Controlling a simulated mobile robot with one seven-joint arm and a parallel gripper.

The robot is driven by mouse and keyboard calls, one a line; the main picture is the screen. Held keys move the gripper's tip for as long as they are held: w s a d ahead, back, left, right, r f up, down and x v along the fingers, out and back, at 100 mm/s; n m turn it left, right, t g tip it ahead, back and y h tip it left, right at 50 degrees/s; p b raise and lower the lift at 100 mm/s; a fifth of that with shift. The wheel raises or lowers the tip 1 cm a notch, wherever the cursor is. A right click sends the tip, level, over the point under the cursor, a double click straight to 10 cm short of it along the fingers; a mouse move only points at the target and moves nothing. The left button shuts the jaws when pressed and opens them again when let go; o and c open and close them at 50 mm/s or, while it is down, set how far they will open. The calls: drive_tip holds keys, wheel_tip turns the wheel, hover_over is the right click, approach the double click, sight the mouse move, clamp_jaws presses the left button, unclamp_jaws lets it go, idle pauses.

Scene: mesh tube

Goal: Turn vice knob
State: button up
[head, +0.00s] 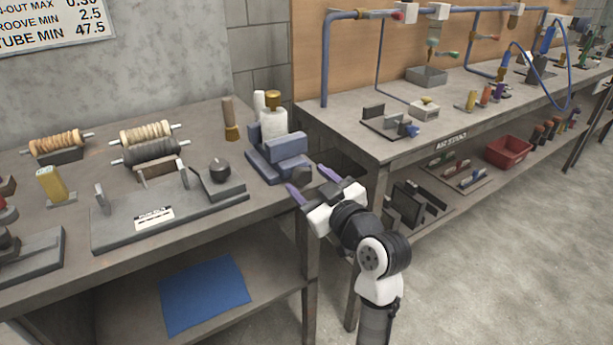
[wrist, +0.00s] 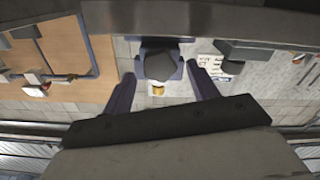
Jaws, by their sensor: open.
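The blue-grey vice (head: 287,147) sits at the right front corner of the left bench. Its dark round knob (head: 301,174) faces my gripper, and it also shows in the wrist view (wrist: 160,65) in front of the blue vice body. My gripper (head: 311,183) is open, with its two purple-blue fingers pointing at the vice. In the wrist view the fingertips (wrist: 162,85) lie to the left and right of the knob with gaps on both sides. I cannot tell whether the tips reach level with the knob. Nothing is held.
The second bench (head: 450,110) stands to the right across a gap. Open floor (head: 500,270) lies at the right front.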

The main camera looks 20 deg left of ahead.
drive_tip(key=shift+x, duration=0.85)
drive_tip(key=shift+c, duration=0.3)
drive_tip(key=c, duration=0.9)
drive_tip(key=shift+c, duration=0.2)
drive_tip(key=shift+m+p, duration=0.3)
